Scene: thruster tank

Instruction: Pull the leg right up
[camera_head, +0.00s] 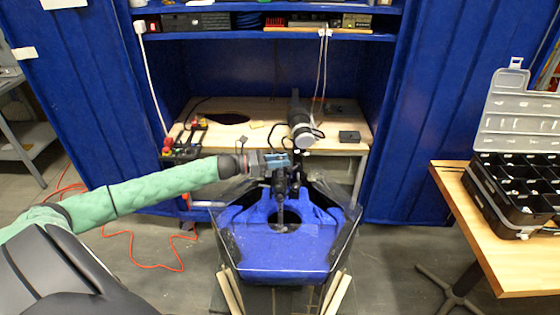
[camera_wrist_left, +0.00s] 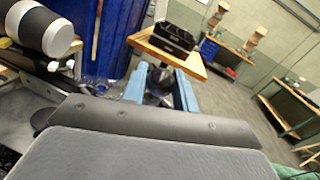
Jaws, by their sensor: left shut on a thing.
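The leg (camera_head: 281,204) is a dark upright shaft that runs down into the opening of the blue hull (camera_head: 270,255) in the head view. My left gripper (camera_head: 280,161) is shut on the upper part of the leg, coming in from the left. In the left wrist view my gripper's blue fingers (camera_wrist_left: 160,92) have a dark part between them, mostly hidden. The thruster (camera_head: 302,128), a dark cylinder with a pale end, is just above and right of the gripper. It also shows at the upper left of the left wrist view (camera_wrist_left: 40,27). My right gripper is not in view.
A clear-walled tank (camera_head: 345,240) surrounds the hull. Behind it is a wooden workbench (camera_head: 235,128) with cables and tools, inside a blue cabinet. A wooden table (camera_head: 490,235) at the right carries a black compartment case (camera_head: 515,190) with its lid open.

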